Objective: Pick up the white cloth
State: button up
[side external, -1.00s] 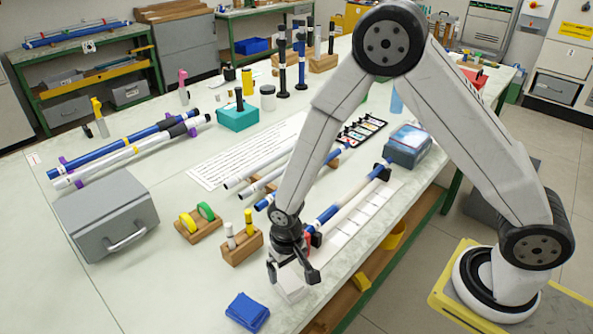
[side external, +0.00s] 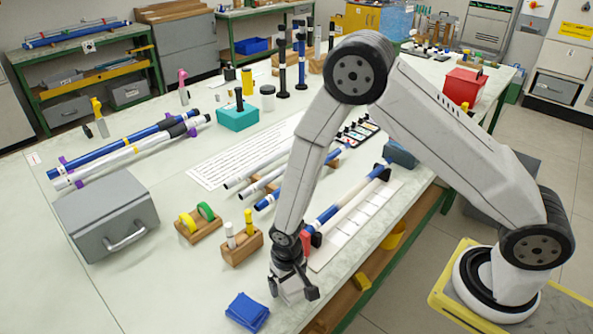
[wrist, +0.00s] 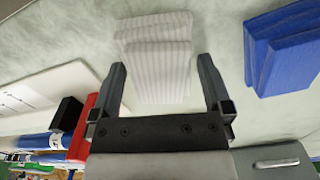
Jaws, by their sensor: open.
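The white cloth (wrist: 155,50) is a folded, ribbed stack lying on the bench top. In the wrist view it sits ahead of and between the two fingers of my gripper (wrist: 162,68). My gripper is open, with a finger to each side of the cloth's near end. In the side view my gripper (side external: 292,294) is low over the front of the bench and largely hides the cloth. I cannot tell whether the fingers touch it.
A folded blue cloth (side external: 247,312) lies close by; it is right of the gripper in the wrist view (wrist: 288,52). A wooden block with markers (side external: 243,247), a grey box (side external: 105,213) and a rod on a rack (side external: 350,205) stand around. The bench edge is near.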

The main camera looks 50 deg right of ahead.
jog(key=c, duration=1)
jog(key=shift+r, duration=0.1)
jog(key=shift+r, duration=4.95)
